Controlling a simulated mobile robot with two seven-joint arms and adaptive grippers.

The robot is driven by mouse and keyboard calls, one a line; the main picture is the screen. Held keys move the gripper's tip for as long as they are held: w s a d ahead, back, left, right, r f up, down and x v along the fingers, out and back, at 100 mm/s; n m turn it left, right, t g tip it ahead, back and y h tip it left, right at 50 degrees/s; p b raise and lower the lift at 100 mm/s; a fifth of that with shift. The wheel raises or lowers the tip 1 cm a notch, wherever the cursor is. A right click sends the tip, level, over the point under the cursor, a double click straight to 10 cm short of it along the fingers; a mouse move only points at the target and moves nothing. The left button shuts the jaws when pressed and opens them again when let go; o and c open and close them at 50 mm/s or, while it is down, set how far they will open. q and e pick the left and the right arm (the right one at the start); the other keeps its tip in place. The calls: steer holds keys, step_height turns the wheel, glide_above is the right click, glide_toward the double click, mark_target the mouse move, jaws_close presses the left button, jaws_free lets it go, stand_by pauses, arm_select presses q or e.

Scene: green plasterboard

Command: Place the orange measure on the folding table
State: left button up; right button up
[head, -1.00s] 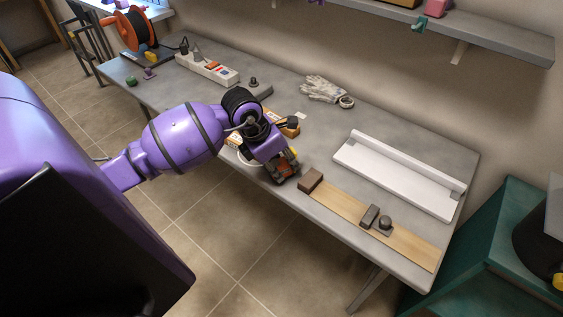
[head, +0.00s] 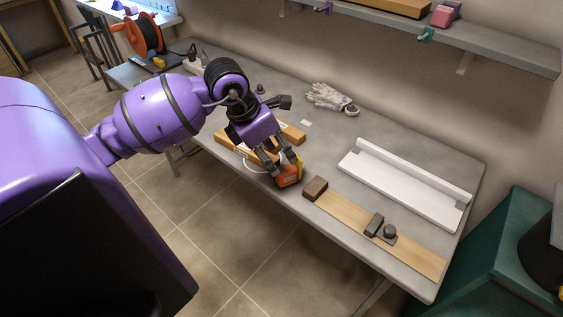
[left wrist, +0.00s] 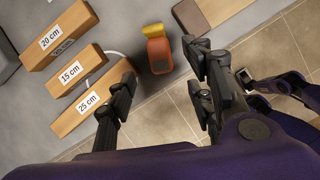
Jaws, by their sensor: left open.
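The orange measure (head: 289,174), with a yellow part, is at the front edge of a long grey table (head: 330,147). I cannot tell whether this is the folding table. In the left wrist view the measure (left wrist: 158,52) shows just beyond and between the spread fingertips. My left gripper (head: 279,163) is open, its fingers pointing down close to the measure; it also shows in the left wrist view (left wrist: 160,68). The fingers partly cover the measure in the head view, and contact is unclear.
Wooden blocks labelled 15 cm (left wrist: 84,73), 20 cm (left wrist: 58,35) and 25 cm (left wrist: 93,104) lie beside the measure. A brown block (head: 315,188) and a wooden board (head: 345,217) lie to its right. A white tray (head: 405,187) and gloves (head: 328,96) are farther back.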

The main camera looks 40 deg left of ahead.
arm_select(q)
steer(key=s+d+f+n+t+h, duration=0.1)
steer(key=s+d+n+t+h, duration=0.2)
steer(key=d+n+h, duration=0.45)
steer(key=s+d+f+n+t+h, duration=0.1)
steer(key=s+d+n+t+h, duration=0.3)
steer(key=d, duration=0.6)
steer(key=s+a+f+n+t+y, duration=0.2)
steer(key=a+f+n+y, duration=0.35)
steer(key=n, duration=0.55)
steer(key=s+a+f+n+t+y, duration=0.25)
steer(key=f+n+y, duration=0.35)
steer(key=f+n, duration=0.35)
steer(key=s+d+f+n+g+y, duration=0.1)
steer(key=s+d+f+n+g, duration=0.3)
steer(key=s+f+n+g, duration=0.3)
steer(key=s+f+n, duration=0.2)
steer(key=s+f, duration=0.3)
steer(key=s, duration=0.2)
steer(key=shift+s+f+y, duration=0.2)
steer(key=shift+f+y, duration=0.15)
steer(key=shift+y, duration=0.05)
